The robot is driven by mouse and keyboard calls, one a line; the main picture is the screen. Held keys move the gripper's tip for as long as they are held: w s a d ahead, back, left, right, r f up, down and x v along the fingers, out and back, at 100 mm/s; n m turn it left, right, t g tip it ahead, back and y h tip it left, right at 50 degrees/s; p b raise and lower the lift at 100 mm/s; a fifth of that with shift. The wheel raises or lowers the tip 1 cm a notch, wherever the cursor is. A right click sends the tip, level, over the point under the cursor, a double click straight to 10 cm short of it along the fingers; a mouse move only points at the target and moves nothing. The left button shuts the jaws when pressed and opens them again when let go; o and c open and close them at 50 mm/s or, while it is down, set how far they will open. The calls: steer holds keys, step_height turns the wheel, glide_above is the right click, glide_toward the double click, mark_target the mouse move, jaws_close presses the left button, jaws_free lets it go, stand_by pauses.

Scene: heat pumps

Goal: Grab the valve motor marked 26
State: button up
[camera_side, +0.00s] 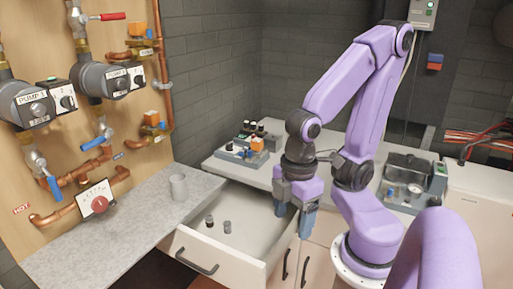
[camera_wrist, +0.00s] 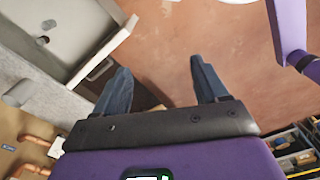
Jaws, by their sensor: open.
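An orange-topped unit (camera_side: 257,143) sits in a grey tray on the back counter, beside several small dark-capped parts. Other orange-topped units are on the wall pipes, one at the top (camera_side: 136,29) and one lower down (camera_side: 151,118). No number 26 is readable on any of them, so I cannot tell which one is the marked valve motor. My gripper (camera_side: 294,217) points down in front of the counter, right of the open drawer. In the wrist view my gripper (camera_wrist: 160,64) has its blue fingers wide apart, with only brown floor between them.
An open drawer (camera_side: 252,207) holds two small dark cylinders (camera_side: 210,221). A second tray of equipment (camera_side: 408,185) is at the right. Pumps and pipes cover the left wall panel.

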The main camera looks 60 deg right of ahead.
steer(key=w+d+n+t+h, duration=0.1)
steer(key=w+d+h, duration=0.25)
steer(key=w, duration=1.05)
steer(key=n+g+h, duration=0.1)
steer(key=n+h, duration=0.3)
steer(key=h, duration=0.6)
glide_toward(255, 141)
steer(key=x, duration=0.5)
steer(key=shift+d+r, duration=0.15)
steer(key=shift+d, duration=0.3)
steer(key=shift+f+x, duration=0.15)
steer(key=shift+x, duration=1.35)
steer(key=shift+f+x, duration=0.2)
steer(key=shift+x, duration=1.3)
steer(key=shift+a, duration=0.15)
steer(key=c, duration=1.2)
